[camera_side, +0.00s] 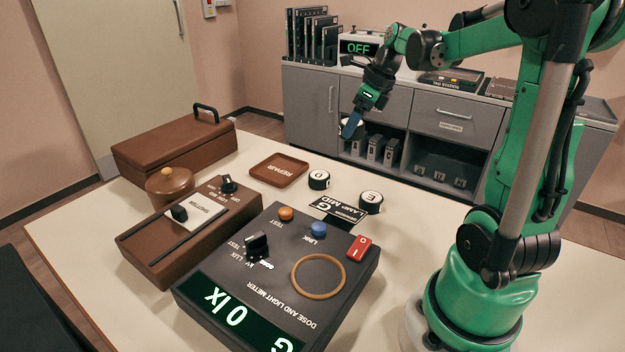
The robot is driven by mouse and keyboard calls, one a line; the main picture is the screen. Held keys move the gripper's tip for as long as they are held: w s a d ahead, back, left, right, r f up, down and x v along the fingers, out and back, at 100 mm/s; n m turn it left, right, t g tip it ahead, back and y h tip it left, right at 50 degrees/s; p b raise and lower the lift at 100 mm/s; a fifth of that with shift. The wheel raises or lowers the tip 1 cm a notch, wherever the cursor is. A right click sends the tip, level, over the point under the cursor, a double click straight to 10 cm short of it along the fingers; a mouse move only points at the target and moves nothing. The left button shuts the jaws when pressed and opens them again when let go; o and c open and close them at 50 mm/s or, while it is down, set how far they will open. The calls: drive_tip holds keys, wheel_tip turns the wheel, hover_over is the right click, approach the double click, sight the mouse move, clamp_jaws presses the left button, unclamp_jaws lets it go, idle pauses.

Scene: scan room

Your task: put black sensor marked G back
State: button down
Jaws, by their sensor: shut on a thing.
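My gripper (351,127) is up in the air above the back edge of the table, shut on a small dark and pale thing. The fingers mostly hide it, and I cannot read a letter on it. Two black round sensors with white tops stand on the table, one marked D (319,180) and one marked E (371,202). A black label marked G (340,208) lies near them, behind the dose and light meter (235,262). The meter's display reads 0 lx, with a G at its right end.
A brown tray marked REPAIR (279,170) lies left of sensor D. A brown box with a handle (175,150), a round brown pot (170,186) and a brown shutter unit (190,232) fill the left. A grey cabinet (310,110) stands behind.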

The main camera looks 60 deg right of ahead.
sight(342, 194)
wheel_tip(342, 194, down, 14)
drive_tip(key=shift+f, duration=0.15)
idle(0.4)
drive_tip(key=shift+f, duration=0.15)
drive_tip(key=shift+c, duration=0.4)
unclamp_jaws()
drive_tip(key=a+v, duration=0.1)
drive_tip(key=v, duration=1.1)
drive_tip(key=w+a+r+n+t, duration=0.1)
drive_tip(key=a+n, duration=0.9)
drive_tip(key=n, duration=0.7)
drive_tip(key=w+a+r+n+t, duration=0.1)
drive_tip(key=a+n, duration=1)
drive_tip(key=n, duration=0.5)
drive_tip(key=shift+w+a+n+t+h, duration=0.3)
drive_tip(key=shift+w+n+h, duration=0.05)
drive_tip(key=shift+n+h, duration=0.05)
